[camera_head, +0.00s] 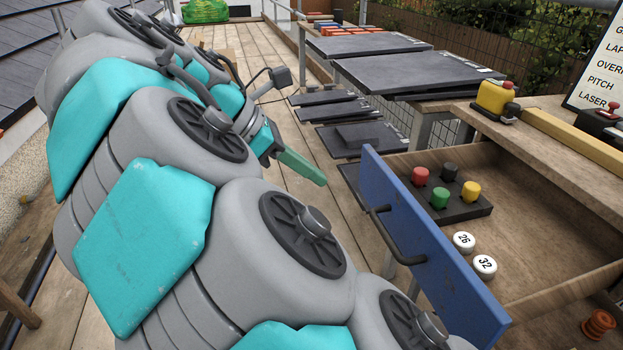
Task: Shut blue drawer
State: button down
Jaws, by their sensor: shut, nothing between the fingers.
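The blue drawer (430,262) stands pulled out from the wooden bench at the right, its blue front facing left with a dark bar handle (396,237). Inside it lie a black tray (470,204) with red, black, green and yellow pegs, and two white discs marked 26 (464,241) and 32 (485,266). My gripper (318,180), with green fingers, is shut and empty. In the picture it is left of the drawer front's far end and apart from the handle. My arm covers much of the left side.
The bench top (560,150) carries a yellow tool (495,96) and a long yellow bar (572,140). Dark slabs (415,72) lie on stands behind, with lower ones (350,138) near the deck. A copper spool (598,324) is at the lower right. Plank deck (300,215) shows between my arm and the drawer.

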aim_at(376, 198)
jog(key=shift+w+d+f, duration=0.45)
jog(key=shift+d+f, duration=0.35)
jog(key=shift+d, duration=0.65)
jog(key=shift+w+d+f, duration=0.5)
jog(key=shift+d+f, duration=0.35)
jog(key=shift+d, duration=0.55)
jog(key=shift+w+d+f, duration=0.45)
jog(key=shift+d+f, duration=0.35)
jog(key=shift+d, duration=0.65)
